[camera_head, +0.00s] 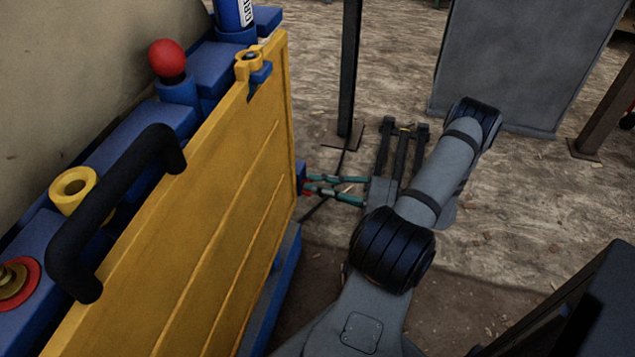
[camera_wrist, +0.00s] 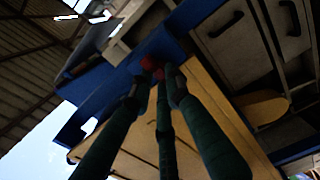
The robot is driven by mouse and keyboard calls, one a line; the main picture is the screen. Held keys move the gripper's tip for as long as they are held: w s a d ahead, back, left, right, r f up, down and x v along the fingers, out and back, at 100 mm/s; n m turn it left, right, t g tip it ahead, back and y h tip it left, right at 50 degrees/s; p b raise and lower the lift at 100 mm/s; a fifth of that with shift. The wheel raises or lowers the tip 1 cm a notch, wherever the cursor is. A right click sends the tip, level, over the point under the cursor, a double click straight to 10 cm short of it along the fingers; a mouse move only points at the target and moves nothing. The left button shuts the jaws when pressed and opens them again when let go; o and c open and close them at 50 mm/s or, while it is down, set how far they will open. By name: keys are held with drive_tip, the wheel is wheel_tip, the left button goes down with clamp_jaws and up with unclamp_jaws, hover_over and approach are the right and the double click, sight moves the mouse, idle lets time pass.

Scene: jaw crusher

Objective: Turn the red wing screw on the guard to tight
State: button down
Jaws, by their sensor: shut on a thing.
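The yellow guard (camera_head: 215,190) (camera_wrist: 195,100) is a large ribbed panel on the blue machine frame. A red wing screw (camera_wrist: 149,64) shows at the fingertips in the wrist view, against blue metal beside the guard. In the head view only small red bits (camera_head: 307,192) show there, at the guard's far right edge. My gripper (camera_head: 314,186) has slim teal fingers reaching left to that edge. In the wrist view my gripper (camera_wrist: 157,84) is shut on the red screw, its fingers converging around it. The screw's wing angle is partly hidden by the fingers.
A black handle (camera_head: 120,205) stands out at the guard's top. A red ball knob (camera_head: 167,57) and a yellow ring (camera_head: 73,187) sit on the blue frame. A dark post (camera_head: 349,70) rises behind my gripper. A grey cabinet (camera_head: 520,60) stands at back right.

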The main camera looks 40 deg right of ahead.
drive_tip(key=shift+d, duration=0.1)
idle(0.3)
drive_tip(key=c, duration=1.7)
unclamp_jaws()
drive_tip(key=shift+o, duration=0.2)
drive_tip(key=shift+s, duration=0.1)
drive_tip(key=v, duration=1.2)
drive_tip(key=x, duration=1.2)
